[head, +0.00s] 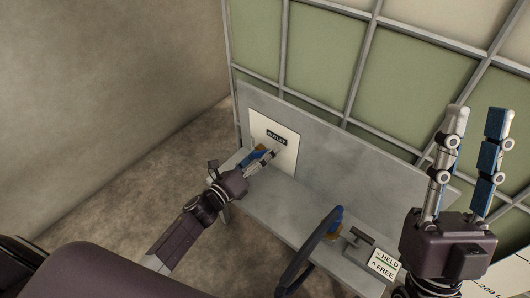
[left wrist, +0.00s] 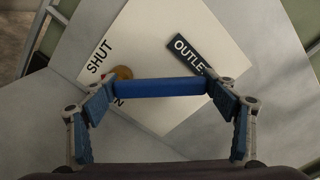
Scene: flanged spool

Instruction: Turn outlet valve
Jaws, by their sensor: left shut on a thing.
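The outlet valve has a blue handle (left wrist: 160,88) and a brass pivot (left wrist: 122,73), in front of a white plate (left wrist: 205,28) marked OUTLET, SHUT and a partly hidden word ending in N. My left gripper (head: 268,157) is at this plate in the head view. In the left wrist view its two fingers (left wrist: 161,92) are shut on the blue handle, one at each end. The handle lies level across that view. My right gripper (head: 477,116) is raised at the right of the head view, fingers up, apart and empty.
A blue handwheel (head: 312,247), seen nearly edge-on, stands at the bench front. Beside it are a grey lever piece and a HELD/FREE sign (head: 385,264). A grey bench (head: 265,213) with a back panel (head: 345,153) stands before a green panelled wall. The floor at left is clear.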

